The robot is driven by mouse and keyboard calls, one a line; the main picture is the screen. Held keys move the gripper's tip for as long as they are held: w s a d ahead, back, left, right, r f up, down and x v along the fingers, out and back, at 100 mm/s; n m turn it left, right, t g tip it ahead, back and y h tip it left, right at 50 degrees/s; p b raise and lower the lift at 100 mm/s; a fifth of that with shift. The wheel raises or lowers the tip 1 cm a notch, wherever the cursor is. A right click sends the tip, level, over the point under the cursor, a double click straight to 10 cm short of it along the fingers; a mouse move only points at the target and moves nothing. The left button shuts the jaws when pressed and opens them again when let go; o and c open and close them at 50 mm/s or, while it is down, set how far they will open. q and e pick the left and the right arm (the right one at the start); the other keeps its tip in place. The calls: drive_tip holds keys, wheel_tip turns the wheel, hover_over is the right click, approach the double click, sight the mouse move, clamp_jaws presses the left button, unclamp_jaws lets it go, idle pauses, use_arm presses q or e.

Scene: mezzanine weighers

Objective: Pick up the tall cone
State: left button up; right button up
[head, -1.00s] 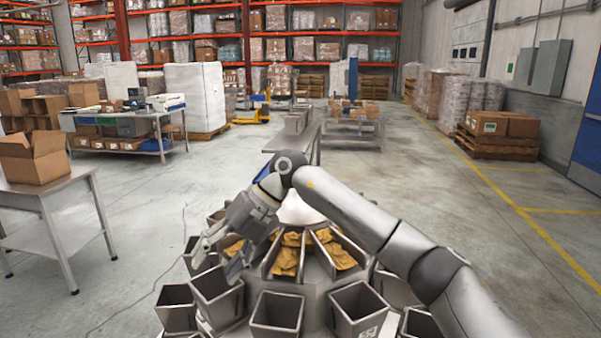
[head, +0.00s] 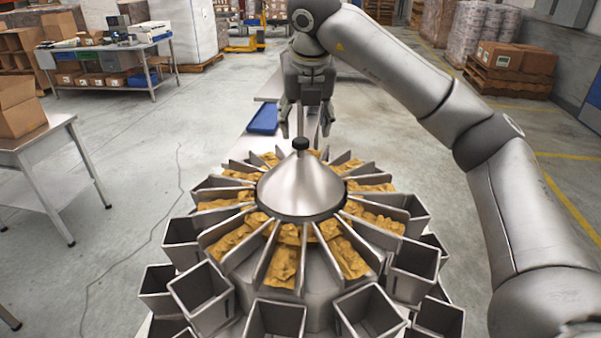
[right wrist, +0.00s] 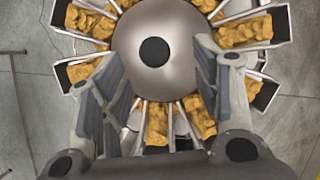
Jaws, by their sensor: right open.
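The tall cone (head: 300,187) is a shiny metal cone with a black knob (head: 300,144) on top. It sits upright in the middle of the round weigher, inside a ring of troughs. My right gripper (head: 306,132) is open and empty, pointing down above the cone, near its knob. In the right wrist view the cone (right wrist: 165,75) shows from above with its dark knob (right wrist: 155,51). The fingers (right wrist: 155,85) are spread to either side of the view, with the cone between and beyond them. My left gripper is not in view.
Troughs with yellow-brown food pieces (head: 283,267) ring the cone, and open metal buckets (head: 203,290) stand around them. A blue tray (head: 263,118) lies on the bench behind. A metal table (head: 40,140) with a cardboard box (head: 18,107) stands at the left.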

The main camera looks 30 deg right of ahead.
sight(301, 140)
drive_tip(key=shift+w+d+f, duration=0.25)
drive_tip(key=shift+w+f, duration=0.15)
drive_tip(key=shift+f, duration=0.15)
drive_tip(key=p+x, duration=0.2)
drive_tip(key=a+p+x, duration=0.1)
drive_tip(key=p+x, duration=0.1)
drive_tip(key=shift+w+f, duration=0.1)
drive_tip(key=shift+f, duration=0.1)
drive_tip(key=shift+w+d+f, duration=0.15)
drive_tip(key=shift+d+f, duration=0.05)
drive_tip(key=shift+f, duration=0.15)
drive_tip(key=shift+a, duration=0.1)
drive_tip(key=c, duration=0.6)
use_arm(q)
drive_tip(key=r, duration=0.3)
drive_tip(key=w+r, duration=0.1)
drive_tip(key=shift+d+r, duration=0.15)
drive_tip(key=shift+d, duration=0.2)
use_arm(e)
clamp_jaws()
drive_tip(key=shift+r, duration=0.1)
